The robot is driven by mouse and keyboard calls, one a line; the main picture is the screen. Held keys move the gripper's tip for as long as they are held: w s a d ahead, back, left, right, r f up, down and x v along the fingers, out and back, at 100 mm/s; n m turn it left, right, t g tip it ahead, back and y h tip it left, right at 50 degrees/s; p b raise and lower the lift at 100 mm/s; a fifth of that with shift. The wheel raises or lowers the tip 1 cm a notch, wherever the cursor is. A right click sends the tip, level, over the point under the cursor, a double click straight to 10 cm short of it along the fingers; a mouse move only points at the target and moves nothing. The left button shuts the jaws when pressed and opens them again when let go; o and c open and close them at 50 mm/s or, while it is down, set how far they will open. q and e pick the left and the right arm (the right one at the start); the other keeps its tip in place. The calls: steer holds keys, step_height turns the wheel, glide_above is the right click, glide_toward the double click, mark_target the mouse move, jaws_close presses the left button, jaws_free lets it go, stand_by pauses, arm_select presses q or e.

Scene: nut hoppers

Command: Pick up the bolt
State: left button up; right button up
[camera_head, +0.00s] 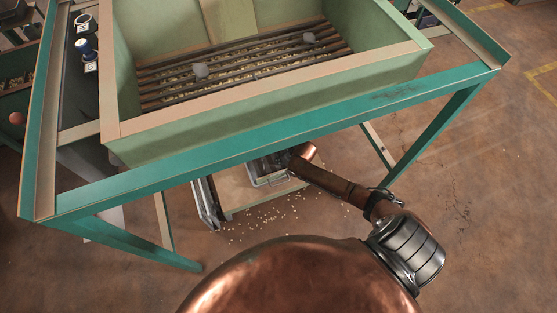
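I cannot make out a clear bolt. Two small grey lumps rest on the dark bars of the grate (250,62) inside the green hopper: one lump (200,70) left of the middle and one lump (309,38) further back right. They are too small to tell what they are. My copper-coloured arm on the right reaches up and left below the hopper's front edge, where its far part is hidden.
The teal frame (280,140) crosses in front of the hopper (270,95). Small pale pieces (280,215) are scattered on the floor. Open floor lies to the right.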

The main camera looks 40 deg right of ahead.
steer(key=shift+r, duration=0.1)
steer(key=shift+c, duration=0.2)
jaws_close()
